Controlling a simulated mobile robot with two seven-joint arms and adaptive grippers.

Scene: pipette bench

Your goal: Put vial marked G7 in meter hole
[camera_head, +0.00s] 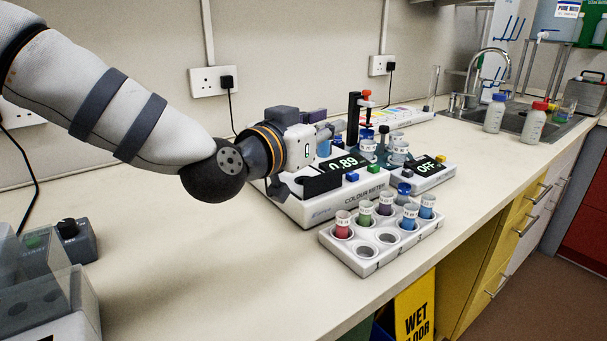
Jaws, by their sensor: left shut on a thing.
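My left gripper (325,134) reaches in from the left over the colour meter (325,205). It is shut on a vial with blue liquid (324,148), partly hidden by the gripper and held above the meter's back part. The vial's mark is too small to read. The meter's display reads 0.89, and its hole is hidden behind my gripper. A white rack (366,266) in front of the meter holds several vials, among them a red one (342,226), a green one (365,213), a purple one (386,203) and a blue one (427,207). My right gripper is not in view.
A device with a display reading OFF (424,175) stands right of the meter, with vials (399,153) behind it. A black stand with a red top (354,118) rises behind the meter. Bottles (495,113) stand by the sink.

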